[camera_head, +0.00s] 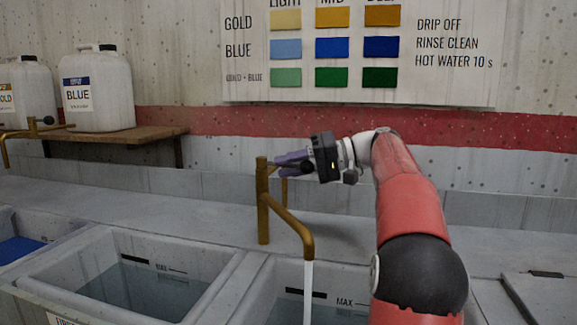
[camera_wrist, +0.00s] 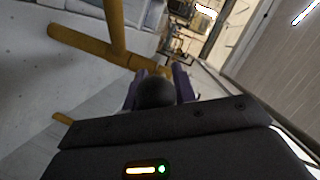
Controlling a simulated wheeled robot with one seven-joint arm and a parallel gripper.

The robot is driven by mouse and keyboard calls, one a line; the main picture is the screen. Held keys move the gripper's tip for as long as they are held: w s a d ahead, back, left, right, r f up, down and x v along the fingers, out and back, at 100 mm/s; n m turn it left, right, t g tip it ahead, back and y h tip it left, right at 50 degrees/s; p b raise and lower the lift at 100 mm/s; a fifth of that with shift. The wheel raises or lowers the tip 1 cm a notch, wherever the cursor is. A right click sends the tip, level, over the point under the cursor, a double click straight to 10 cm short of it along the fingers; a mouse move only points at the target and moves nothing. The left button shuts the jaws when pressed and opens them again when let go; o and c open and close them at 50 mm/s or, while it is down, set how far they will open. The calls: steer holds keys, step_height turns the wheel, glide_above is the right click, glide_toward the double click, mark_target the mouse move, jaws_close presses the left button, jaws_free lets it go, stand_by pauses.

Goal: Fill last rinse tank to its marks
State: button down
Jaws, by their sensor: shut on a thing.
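A brass tap (camera_head: 264,215) stands on the ledge behind the tanks. A stream of water (camera_head: 308,290) runs from its spout into the right-hand rinse tank (camera_head: 248,292). The tank's inner back wall has a dark mark (camera_head: 305,293) and the word MAX, with water showing below; my arm covers part of this tank. My gripper (camera_head: 284,162) is at the top of the tap, shut on its handle. In the wrist view, a dark round knob (camera_wrist: 155,92) sits between my purple fingers, and the brass tap (camera_wrist: 115,38) shows beyond.
The middle tank (camera_head: 85,262) holds water below its MAX mark. A tank with blue liquid (camera_head: 18,248) is at far left. White jugs labelled BLUE (camera_head: 112,98) and GOLD (camera_head: 28,98) stand on a wooden shelf (camera_head: 145,135). Another brass tap (camera_head: 32,130) is at left.

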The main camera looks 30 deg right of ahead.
steer(key=c, duration=1.5)
jaws_free()
steer(key=shift+v, duration=3.95)
